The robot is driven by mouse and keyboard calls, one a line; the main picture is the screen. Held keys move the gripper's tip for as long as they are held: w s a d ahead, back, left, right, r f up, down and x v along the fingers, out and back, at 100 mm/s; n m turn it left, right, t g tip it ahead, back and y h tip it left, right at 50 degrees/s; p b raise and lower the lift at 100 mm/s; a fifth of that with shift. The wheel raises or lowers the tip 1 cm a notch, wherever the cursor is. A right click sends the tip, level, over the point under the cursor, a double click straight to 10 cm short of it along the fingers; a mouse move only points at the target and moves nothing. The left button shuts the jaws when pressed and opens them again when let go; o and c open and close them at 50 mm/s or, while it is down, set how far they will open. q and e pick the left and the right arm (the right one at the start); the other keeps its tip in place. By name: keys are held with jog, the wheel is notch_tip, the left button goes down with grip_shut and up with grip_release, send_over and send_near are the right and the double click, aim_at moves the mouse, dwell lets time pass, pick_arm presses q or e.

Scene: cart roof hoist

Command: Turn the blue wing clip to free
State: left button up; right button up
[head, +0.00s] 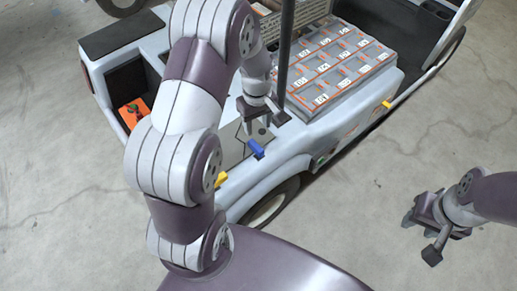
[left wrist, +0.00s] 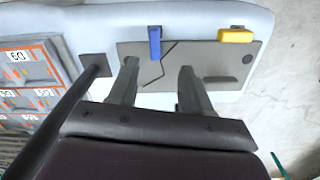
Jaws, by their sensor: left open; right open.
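The blue wing clip (head: 256,148) sits at the near edge of a grey panel (head: 232,146) on the cart's side. In the left wrist view the blue wing clip (left wrist: 154,42) stands upright in the picture at the panel's edge, beyond the fingertips. My left gripper (head: 263,113) is open above the panel, short of the clip and apart from it. In the left wrist view its two fingers (left wrist: 157,75) show with an empty gap, roughly in line with the clip. My right gripper (head: 418,236) is open and empty over the floor at the right.
A yellow clip (head: 220,179) sits left of the blue one, and another yellow clip (head: 387,104) is further right. A dark post (head: 286,50) rises close beside my left gripper. A labelled grey tray (head: 340,65) lies right of it. Bare floor surrounds the cart.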

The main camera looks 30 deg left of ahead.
aim_at(257, 147)
pick_arm(q)
jog(key=f, duration=0.4)
jog(key=w+f+n+b, duration=0.1)
jog(key=f, duration=0.4)
jog(key=a+f+n, duration=0.1)
jog(key=f, duration=0.4)
jog(key=shift+w+b, duration=0.2)
jog(key=shift+b, duration=0.1)
jog(key=shift+r, duration=0.1)
grip_shut()
